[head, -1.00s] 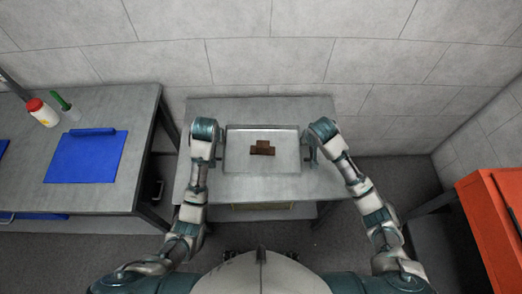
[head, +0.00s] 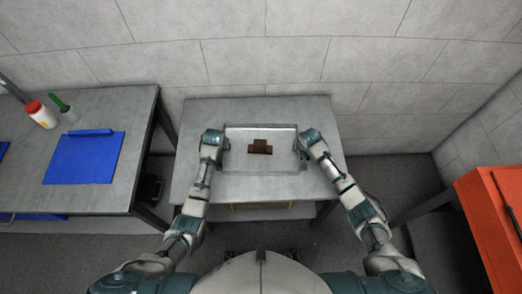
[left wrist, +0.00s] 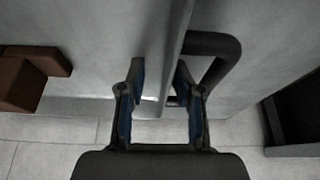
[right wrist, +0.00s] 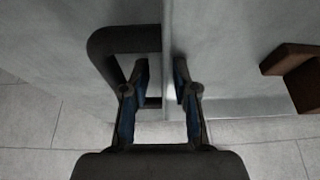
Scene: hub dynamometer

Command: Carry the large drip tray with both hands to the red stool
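The large drip tray (head: 262,188) is a shallow grey metal tray with a raised rim, lying flat on a grey table in the head view. A dark handle shows at its left end in the left wrist view (left wrist: 232,62) and at its right end in the right wrist view (right wrist: 102,50). My left gripper (left wrist: 161,80) is open, its fingers either side of the tray's end wall, one by the handle loop. My right gripper (right wrist: 160,78) is open and likewise straddles the opposite wall. I cannot tell whether either touches. No red stool is clearly recognisable.
Brown blocks (head: 260,147) sit in the tray. The grey table (head: 265,108) stands against the wall. A left bench (head: 100,195) holds a blue mat (head: 85,160), a red-capped white bottle (head: 42,116) and a green-handled tool (head: 60,103). An orange-red flat-topped unit (head: 485,215) stands right.

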